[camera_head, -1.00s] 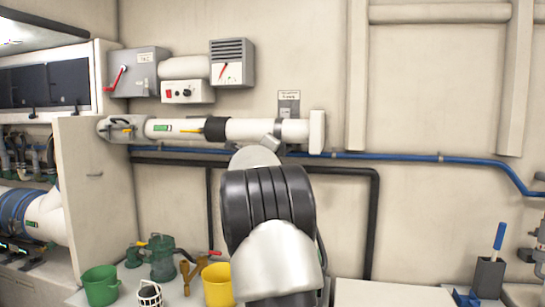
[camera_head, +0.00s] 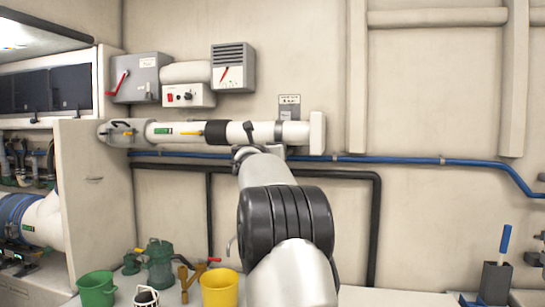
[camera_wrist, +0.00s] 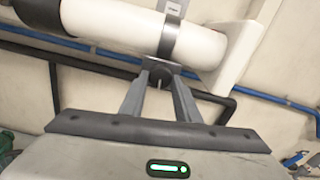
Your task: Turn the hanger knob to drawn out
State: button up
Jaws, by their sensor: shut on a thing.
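The hanger knob (camera_wrist: 161,76) is a small dark round piece with a pale pointer line, just under the band around the white pipe in the wrist view. My gripper (camera_wrist: 160,78) has one finger on each side of it and is shut on it. The grey hanger band (camera_wrist: 170,38) wraps the white pipe (camera_wrist: 115,24). In the head view, the pipe (camera_head: 181,132) runs level along the wall, and my arm hides the knob and most of my gripper. A small label plate (camera_head: 290,106) is on the wall above the pipe.
A blue hose (camera_head: 420,160) and a black pipe (camera_head: 374,225) run below the white pipe. A cabinet panel (camera_head: 90,200) stands at left. Green (camera_head: 98,290) and yellow (camera_head: 219,288) buckets stand low in front. The wall at right is mostly clear.

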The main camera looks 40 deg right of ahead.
jog(key=shift+m, duration=0.6)
jog(key=o, duration=1)
jog(key=shift+a+b, duration=0.1)
jog(key=shift+b, duration=0.2)
jog(key=b+v, duration=0.3)
jog(key=v, duration=1.4)
jog(key=shift+s, duration=0.2)
